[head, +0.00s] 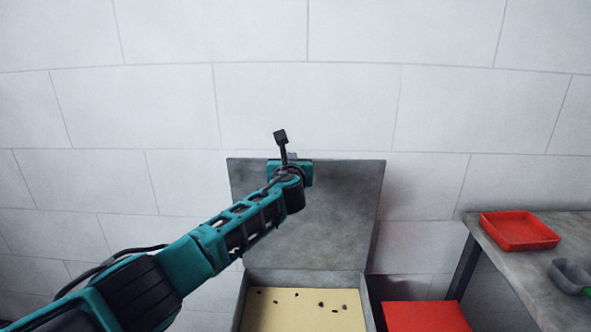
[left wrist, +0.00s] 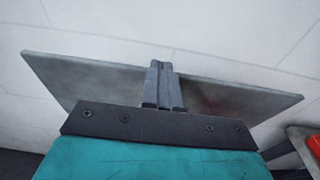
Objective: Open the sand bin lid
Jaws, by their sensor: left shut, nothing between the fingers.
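The sand bin (head: 371,310) stands against the wall, a grey box with pale sand (head: 290,300) and several dark bits inside. Its grey lid (head: 330,225) is raised and stands roughly upright behind the box. My left gripper (head: 292,155) is in front of the lid near its top edge, partly hidden by my own wrist. In the left wrist view its two fingers (left wrist: 163,85) are shut together and empty, over the grey lid panel (left wrist: 235,95). I cannot tell whether they touch the lid. My right gripper does not show.
A grey table (head: 500,265) at the right holds a red tray (head: 519,231) and a grey scoop-like container (head: 571,274). A red box (head: 425,316) stands between the bin and the table. A white block wall (head: 300,105) closes off the back.

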